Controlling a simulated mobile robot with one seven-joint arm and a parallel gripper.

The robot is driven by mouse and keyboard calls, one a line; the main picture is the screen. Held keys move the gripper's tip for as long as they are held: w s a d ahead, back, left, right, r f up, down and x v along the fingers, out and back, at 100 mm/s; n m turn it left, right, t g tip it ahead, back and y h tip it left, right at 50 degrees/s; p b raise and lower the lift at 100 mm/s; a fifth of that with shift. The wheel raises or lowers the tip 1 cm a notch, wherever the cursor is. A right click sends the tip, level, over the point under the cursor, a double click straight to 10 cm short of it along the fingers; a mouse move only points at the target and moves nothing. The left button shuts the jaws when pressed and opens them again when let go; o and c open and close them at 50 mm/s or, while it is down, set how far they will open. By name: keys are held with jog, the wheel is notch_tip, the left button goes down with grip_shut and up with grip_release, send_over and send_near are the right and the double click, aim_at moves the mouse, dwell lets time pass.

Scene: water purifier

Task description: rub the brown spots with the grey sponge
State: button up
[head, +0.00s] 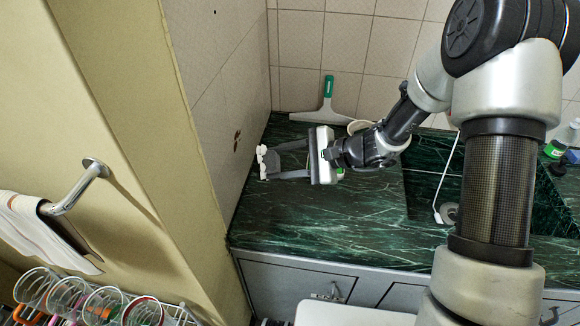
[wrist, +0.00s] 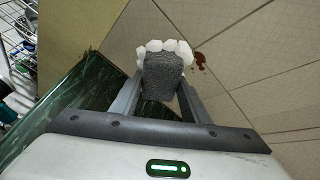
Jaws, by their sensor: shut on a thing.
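My gripper (head: 264,162) is over the dark green counter, its fingers pointing left toward the tiled side wall. In the wrist view my gripper (wrist: 160,90) is shut on the grey sponge (wrist: 163,76). White lumps like foam (wrist: 165,46) line the sponge's front edge; this white front also shows in the head view. Brown spots (head: 237,140) are on the tiled wall, a little above and left of the gripper. In the wrist view the brown spots (wrist: 200,62) lie just right of the white front. I cannot tell whether the sponge touches the wall.
The green marble counter (head: 290,220) has clear room in front of my gripper. A squeegee with a green handle (head: 327,100) leans at the back wall. A sink basin (head: 425,190) is at the right. A towel bar (head: 80,187) and glasses (head: 70,295) are at the left.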

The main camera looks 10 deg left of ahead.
aim_at(260, 154)
jog(key=shift+s+a+r+m+t+y, duration=0.1)
jog(key=shift+a+r+m+t+y, duration=0.15)
jog(key=shift+r+m+t+y, duration=0.5)
jog(key=shift+a+r+m+t+h, duration=0.15)
jog(key=shift+r+m+t+h, duration=0.1)
jog(key=shift+r, duration=0.05)
jog(key=shift+a+p, duration=0.3)
jog(key=shift+a, duration=2.55)
jog(key=shift+a+b, duration=0.5)
jog(key=shift+a, duration=0.45)
jog(key=shift+w+d+b, duration=0.1)
jog(key=shift+w+b, duration=0.2)
jog(key=shift+w, duration=1.55)
jog(key=shift+w+b, duration=0.6)
jog(key=shift+w, duration=2.95)
jog(key=shift+f, duration=0.1)
